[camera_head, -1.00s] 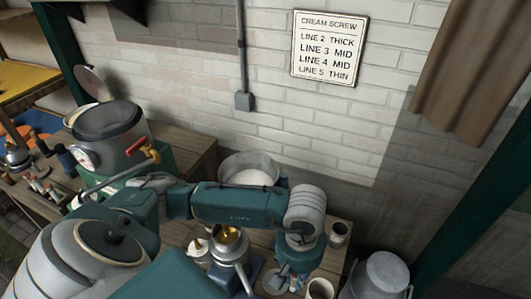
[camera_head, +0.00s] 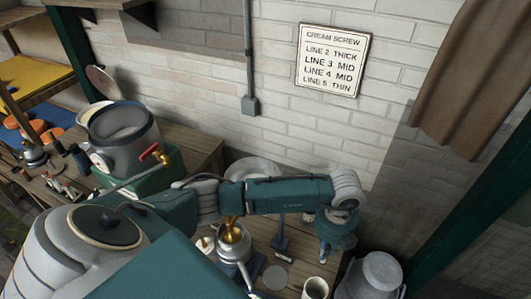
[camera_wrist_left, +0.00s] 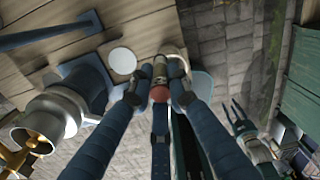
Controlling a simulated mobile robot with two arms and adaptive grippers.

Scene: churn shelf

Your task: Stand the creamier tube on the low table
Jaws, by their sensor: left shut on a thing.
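My left gripper (camera_head: 335,252) hangs at the right end of the low table (camera_head: 262,262) in the head view. In the left wrist view its fingers (camera_wrist_left: 158,98) are shut on a small tube with a reddish end (camera_wrist_left: 159,93). The fingers hide much of the tube, and its contents cannot be told. In the head view the tube is not clearly visible. What looks like my right gripper (camera_wrist_left: 238,116) shows small at the right of the left wrist view; its jaw state is unclear.
A metal separator with a brass part (camera_head: 233,243) and a blue stand (camera_head: 281,235) are left of my gripper. A milk can (camera_head: 377,277) stands at right. A wall sign (camera_head: 333,60) lists cream screw lines.

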